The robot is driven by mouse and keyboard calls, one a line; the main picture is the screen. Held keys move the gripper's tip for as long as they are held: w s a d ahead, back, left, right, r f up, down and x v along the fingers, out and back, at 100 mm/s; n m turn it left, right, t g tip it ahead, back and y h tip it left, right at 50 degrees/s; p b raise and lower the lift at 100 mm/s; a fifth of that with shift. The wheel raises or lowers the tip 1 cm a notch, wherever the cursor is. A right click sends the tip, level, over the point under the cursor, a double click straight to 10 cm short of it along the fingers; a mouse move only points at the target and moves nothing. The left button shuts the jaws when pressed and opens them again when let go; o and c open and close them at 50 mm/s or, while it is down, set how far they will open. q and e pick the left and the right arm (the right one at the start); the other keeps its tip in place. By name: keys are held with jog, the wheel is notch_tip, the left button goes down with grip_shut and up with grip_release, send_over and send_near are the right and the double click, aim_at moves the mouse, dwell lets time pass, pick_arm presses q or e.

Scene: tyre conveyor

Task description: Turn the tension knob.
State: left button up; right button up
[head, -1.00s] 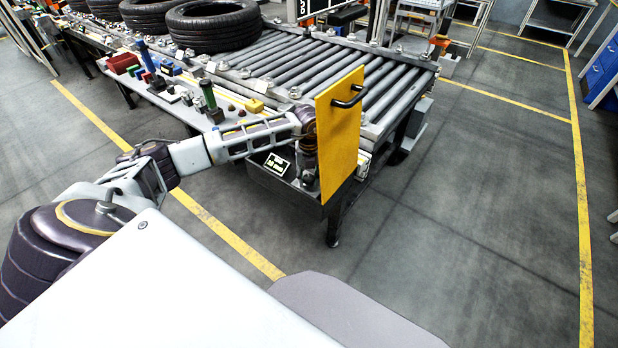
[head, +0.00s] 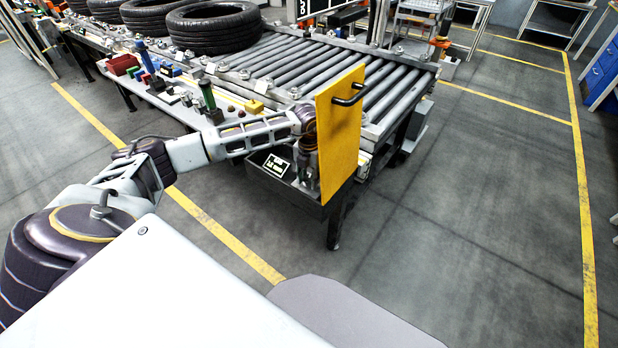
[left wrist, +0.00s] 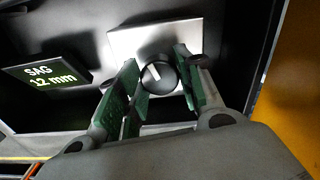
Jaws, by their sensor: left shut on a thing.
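The tension knob (left wrist: 158,75) is round and black with a white pointer line, mounted on a light metal plate (left wrist: 188,36) in the left wrist view. The line points up and slightly left. My left gripper (left wrist: 156,62) has its green-padded fingers on both sides of the knob and is shut on it. In the head view my left gripper (head: 308,178) is down beside the yellow panel, and the knob cannot be made out there. A small display (left wrist: 40,77) left of the knob reads "SAG 12 mm". My right gripper is not in view.
The yellow panel (head: 340,125) with a black handle (head: 350,96) stands upright close to the right of my left gripper. Behind it runs the roller conveyor (head: 300,62) with several tyres (head: 214,27). A bench with small parts lies left. The floor to the right is clear.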

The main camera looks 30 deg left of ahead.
aim_at(309, 178)
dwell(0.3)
pick_arm(q)
jog(key=o, duration=1)
jog(key=shift+o, duration=0.2)
notch_tip(309, 178, up, 12)
dwell(0.7)
